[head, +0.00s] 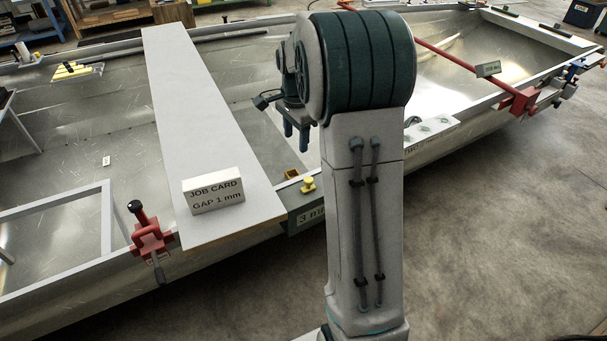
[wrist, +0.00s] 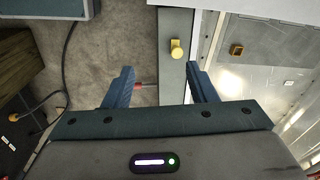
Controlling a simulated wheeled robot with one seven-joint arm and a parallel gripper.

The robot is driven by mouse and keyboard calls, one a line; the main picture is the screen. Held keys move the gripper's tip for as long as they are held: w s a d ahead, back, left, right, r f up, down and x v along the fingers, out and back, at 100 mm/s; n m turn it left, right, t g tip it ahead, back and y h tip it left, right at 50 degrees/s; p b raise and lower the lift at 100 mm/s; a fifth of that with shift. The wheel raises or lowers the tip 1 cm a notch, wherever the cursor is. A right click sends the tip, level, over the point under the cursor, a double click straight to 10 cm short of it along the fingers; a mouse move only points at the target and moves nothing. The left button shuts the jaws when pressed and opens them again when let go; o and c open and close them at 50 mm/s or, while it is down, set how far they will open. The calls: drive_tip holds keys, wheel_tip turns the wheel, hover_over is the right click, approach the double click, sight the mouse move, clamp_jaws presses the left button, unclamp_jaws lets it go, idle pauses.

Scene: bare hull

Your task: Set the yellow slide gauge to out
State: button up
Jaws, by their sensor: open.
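The yellow slide gauge's knob (head: 308,184) stands on the grey-green bar at the near hull edge, just right of the white board. In the wrist view the yellow knob (wrist: 176,48) sits on that bar, ahead of my fingertips and between their lines. My gripper (head: 294,130) is open and empty, above and apart from the knob. In the wrist view my gripper (wrist: 160,72) has its two blue fingers spread wide, with the bar passing between them. The gauge's in or out setting cannot be read.
A white board (head: 195,100) spans the hull and carries a job card (head: 213,190) reading "GAP 1 mm". A red clamp (head: 150,238) grips the near edge to its left. A red bar (head: 445,55) crosses the hull at right. A small brown block (wrist: 237,49) lies right of the knob.

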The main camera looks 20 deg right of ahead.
sight(308, 179)
drive_tip(key=w+d+f+m+b, duration=0.2)
drive_tip(key=w+d+f+m, duration=0.45)
drive_tip(key=f, duration=0.45)
drive_tip(key=shift+g, duration=0.4)
drive_tip(key=f, duration=0.8)
drive_tip(key=w+f, duration=0.1)
drive_tip(key=f, duration=0.4)
drive_tip(key=shift+d, duration=0.3)
clamp_jaws()
drive_tip(key=shift+s+f, duration=0.1)
